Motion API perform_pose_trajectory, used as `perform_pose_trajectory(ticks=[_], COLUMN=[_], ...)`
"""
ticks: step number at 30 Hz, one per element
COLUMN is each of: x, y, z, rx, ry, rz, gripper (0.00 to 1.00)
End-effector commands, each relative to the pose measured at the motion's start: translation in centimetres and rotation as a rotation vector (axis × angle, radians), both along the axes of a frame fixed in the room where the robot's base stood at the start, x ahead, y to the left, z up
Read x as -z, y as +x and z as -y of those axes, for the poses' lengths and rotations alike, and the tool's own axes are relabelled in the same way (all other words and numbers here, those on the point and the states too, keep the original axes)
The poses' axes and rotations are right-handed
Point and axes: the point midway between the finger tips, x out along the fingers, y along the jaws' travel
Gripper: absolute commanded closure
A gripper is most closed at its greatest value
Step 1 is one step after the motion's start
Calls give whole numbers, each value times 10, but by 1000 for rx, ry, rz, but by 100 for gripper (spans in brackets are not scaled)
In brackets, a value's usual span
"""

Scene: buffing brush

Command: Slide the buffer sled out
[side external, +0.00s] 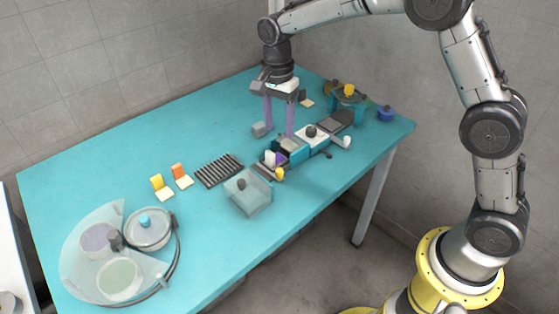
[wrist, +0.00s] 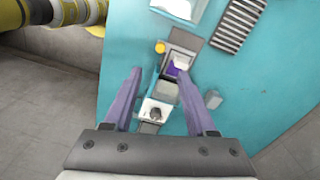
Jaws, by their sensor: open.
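A low buffing assembly stands on the teal table, with a white plate carrying a dark knob (side external: 312,132), a teal-sided block (side external: 290,147) and a white block with a purple piece (side external: 280,158). I cannot tell for sure which part is the buffer sled; the knobbed plate also shows in the wrist view (wrist: 155,109). My gripper (side external: 279,131) points down with its two purple fingers apart and empty. In the wrist view, the fingers (wrist: 159,74) lie on either side of the assembly. I cannot tell whether they touch it.
A white knob (side external: 347,141) sticks out beside the assembly, and a yellow knob (side external: 279,174) is at its near end. A ribbed dark rack (side external: 219,170) and a clear lidded box (side external: 247,192) stand left. The table's back left is clear.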

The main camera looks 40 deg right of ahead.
Motion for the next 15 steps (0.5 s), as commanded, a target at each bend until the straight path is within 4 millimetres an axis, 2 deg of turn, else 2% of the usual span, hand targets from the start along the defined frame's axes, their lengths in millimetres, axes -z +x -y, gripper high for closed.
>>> perform_pose_trajectory(ticks=[3, 8, 15], x=[1, 12, 54], y=[2, 1, -1], z=[0, -1, 0], rx=[91, 96, 94], ry=[-3, -4, -5], rz=[-4, -7, -9], gripper=[43, 43, 43])
